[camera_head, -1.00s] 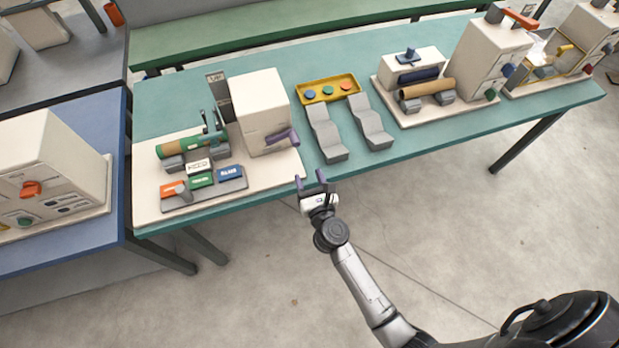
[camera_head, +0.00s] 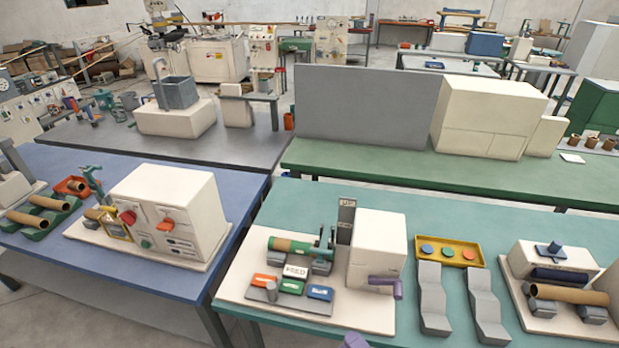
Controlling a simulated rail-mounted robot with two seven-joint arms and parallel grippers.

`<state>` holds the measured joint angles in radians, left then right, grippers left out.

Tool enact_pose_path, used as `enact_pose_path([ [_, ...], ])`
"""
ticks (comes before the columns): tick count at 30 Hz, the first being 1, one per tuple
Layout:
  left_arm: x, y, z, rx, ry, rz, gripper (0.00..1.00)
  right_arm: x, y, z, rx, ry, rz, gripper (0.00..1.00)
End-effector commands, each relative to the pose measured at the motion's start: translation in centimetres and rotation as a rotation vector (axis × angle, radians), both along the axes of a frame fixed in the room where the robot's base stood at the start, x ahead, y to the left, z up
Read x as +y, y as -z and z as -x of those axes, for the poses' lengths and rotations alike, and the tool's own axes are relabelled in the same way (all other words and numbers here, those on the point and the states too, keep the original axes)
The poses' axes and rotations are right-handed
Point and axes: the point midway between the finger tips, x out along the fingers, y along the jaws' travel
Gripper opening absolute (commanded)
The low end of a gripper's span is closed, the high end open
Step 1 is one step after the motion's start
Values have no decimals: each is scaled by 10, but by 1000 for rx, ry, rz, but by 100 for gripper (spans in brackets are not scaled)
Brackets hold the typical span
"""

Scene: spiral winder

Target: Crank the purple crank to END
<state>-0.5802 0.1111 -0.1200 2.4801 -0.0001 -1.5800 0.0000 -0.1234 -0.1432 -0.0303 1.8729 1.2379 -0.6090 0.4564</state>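The purple crank (camera_head: 397,289) sticks out from the front of a cream box-shaped machine (camera_head: 376,250) on the teal table. Its grip points down at the right end of a grey-purple arm. No END mark is readable. Left of the box, a green and tan roll (camera_head: 293,247) lies on grey supports. In front of it are orange, white, green and blue label blocks on a grey bar (camera_head: 282,301). A small grey-purple tip (camera_head: 355,341) shows at the bottom edge, seemingly part of my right gripper, below and apart from the crank. My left gripper is not in view.
A yellow tray (camera_head: 450,240) with coloured discs and two grey wavy stands (camera_head: 432,298) are right of the machine. Another machine with a cardboard roll (camera_head: 570,295) stands farther right. A blue table (camera_head: 60,175) with a cream machine is at left.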

Motion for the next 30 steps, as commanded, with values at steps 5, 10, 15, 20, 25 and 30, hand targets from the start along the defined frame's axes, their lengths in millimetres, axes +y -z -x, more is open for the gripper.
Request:
enact_pose_path([
  [5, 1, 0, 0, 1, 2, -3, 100, 16, 6, 36, -147, -287, 658, 51],
  [10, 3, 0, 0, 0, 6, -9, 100, -17, 31, 80, -108, -501, 1186, 51],
  [15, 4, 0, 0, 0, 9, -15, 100, -66, 40, 124, 53, -592, 1502, 51],
  [20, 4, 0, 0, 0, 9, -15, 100, -109, 35, 168, 186, -566, 1711, 51],
  [25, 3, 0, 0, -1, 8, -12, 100, -121, 48, 215, 226, -649, 1754, 51],
  [30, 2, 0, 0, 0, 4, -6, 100, -127, 74, 264, 304, -771, 1745, 51],
])
